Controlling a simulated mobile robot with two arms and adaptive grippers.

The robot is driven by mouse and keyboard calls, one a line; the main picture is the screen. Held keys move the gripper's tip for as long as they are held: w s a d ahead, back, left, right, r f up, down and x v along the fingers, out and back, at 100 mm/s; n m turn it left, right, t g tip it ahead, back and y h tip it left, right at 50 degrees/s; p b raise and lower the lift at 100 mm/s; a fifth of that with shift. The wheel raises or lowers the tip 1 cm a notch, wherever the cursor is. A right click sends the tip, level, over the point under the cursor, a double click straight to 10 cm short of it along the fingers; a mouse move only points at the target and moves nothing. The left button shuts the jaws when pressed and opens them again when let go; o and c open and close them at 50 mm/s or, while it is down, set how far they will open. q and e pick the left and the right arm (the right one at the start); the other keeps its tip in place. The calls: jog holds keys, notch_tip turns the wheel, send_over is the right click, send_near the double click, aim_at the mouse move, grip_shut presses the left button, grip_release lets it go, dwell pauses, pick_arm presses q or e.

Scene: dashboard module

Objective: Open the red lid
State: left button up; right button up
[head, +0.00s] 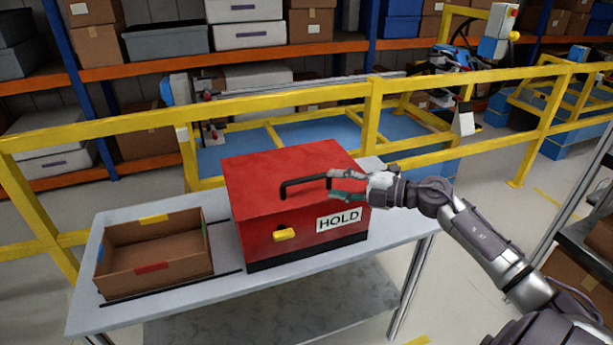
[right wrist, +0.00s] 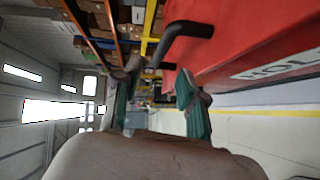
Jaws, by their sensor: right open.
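A red box (head: 265,180) stands on the table, and its red lid (head: 300,155) looks closed. A black handle (head: 303,183) is on the lid, with a yellow latch (head: 284,234) and a white HOLD label (head: 339,219) on the front. My right gripper (head: 332,186) is open at the right end of the handle, coming from the right. In the right wrist view, the handle (right wrist: 185,30) lies just ahead of the open fingers; I cannot tell whether it is between them or touching. My left gripper is not in view.
An open brown carton (head: 150,280) with coloured tabs sits left of the box on the grey table (head: 235,285). A yellow railing (head: 290,104) runs behind the table, with storage shelves (head: 230,55) beyond.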

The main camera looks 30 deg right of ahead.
aim_at(310, 180)
jog(key=p+x, duration=0.1)
jog(key=x, duration=0.6)
jog(key=shift+w+a, duration=0.1)
jog(key=shift+w, duration=0.15)
jog(key=shift+w+a+f+p, duration=0.15)
jog(key=shift+w+a+p, duration=0.15)
jog(key=shift+w, duration=0.15)
grip_shut()
